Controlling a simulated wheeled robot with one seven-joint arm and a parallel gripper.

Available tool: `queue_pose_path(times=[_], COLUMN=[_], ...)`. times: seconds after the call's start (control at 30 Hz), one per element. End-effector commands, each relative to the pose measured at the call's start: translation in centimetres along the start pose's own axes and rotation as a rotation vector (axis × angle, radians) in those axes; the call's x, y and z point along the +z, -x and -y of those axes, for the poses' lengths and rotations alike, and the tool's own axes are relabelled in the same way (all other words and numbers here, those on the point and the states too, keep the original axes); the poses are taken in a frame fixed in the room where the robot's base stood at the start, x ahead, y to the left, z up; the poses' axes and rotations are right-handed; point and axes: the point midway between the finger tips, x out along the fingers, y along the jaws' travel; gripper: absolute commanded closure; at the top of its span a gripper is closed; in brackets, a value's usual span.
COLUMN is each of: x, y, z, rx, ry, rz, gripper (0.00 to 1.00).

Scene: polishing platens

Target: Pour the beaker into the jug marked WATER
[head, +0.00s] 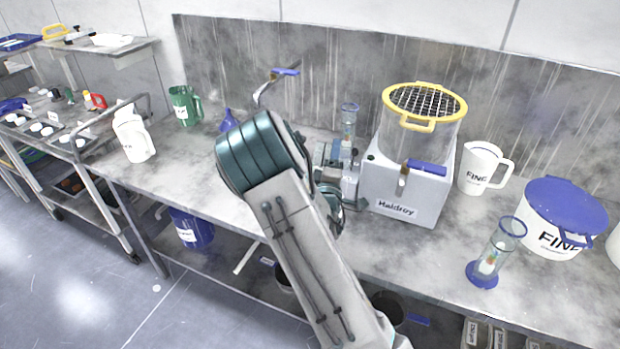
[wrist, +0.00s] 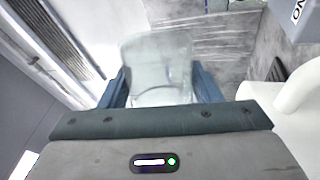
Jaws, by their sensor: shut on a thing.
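My gripper (wrist: 160,88) is shut on a clear beaker (wrist: 157,62), which sits between the two blue-grey fingers in the wrist view. I cannot make out any contents. In the head view my arm hides much of the gripper, and I cannot clearly pick out the beaker. A white jug (head: 134,136) stands at the left of the bench, its label partly readable and ending in "ER". It is well to the left of my gripper. Another white jug (head: 479,170), marked FINE, stands to the right of the grey box.
A grey box (head: 405,190) labelled Haldroy carries a yellow-rimmed sieve (head: 463,107). A green jug (head: 182,106), a blue funnel (head: 227,121), glass cylinders (head: 349,116) (head: 503,240) and a blue-lidded tub (head: 555,235) stand on the bench. Bench near the white jug is clear.

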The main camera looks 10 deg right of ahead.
Motion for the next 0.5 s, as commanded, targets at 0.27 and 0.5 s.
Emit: queue_pose_path(times=[0.27, 0.5], x=[-0.1, -0.19], y=[-0.04, -0.07], z=[-0.16, -0.3], rx=[0.0, 0.0], ry=[0.03, 0.055], rz=[-0.008, -0.015], gripper=[0.77, 0.77])
